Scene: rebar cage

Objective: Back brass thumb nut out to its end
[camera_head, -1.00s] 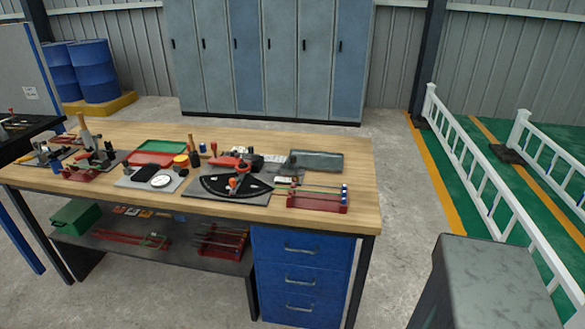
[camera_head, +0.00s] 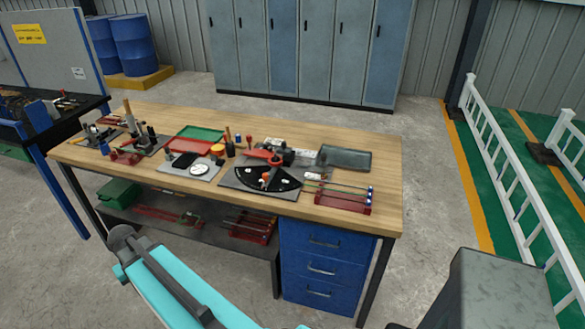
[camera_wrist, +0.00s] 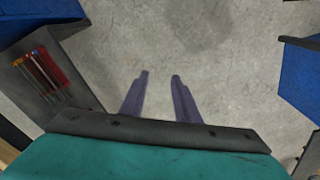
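I cannot make out a brass thumb nut in either view; it is too small to tell or hidden. A red rack (camera_head: 343,207) with thin rods, one of them green, and small blue and white ends stands at the front right of the wooden workbench (camera_head: 345,138). My gripper (camera_wrist: 160,75) shows in the wrist view with its two purple-grey fingers apart and nothing between them. Below it is bare concrete floor, and it is away from the bench top. In the head view only my teal arm shows, in front of the bench; the gripper is out of sight there.
A black fan-shaped plate (camera_head: 262,178), a green tray (camera_head: 200,134) and a grey tray (camera_head: 345,158) are on the bench. Blue drawers (camera_head: 322,267) and a dark shelf are below. White railing (camera_head: 508,165) stands right. Concrete floor in front is clear.

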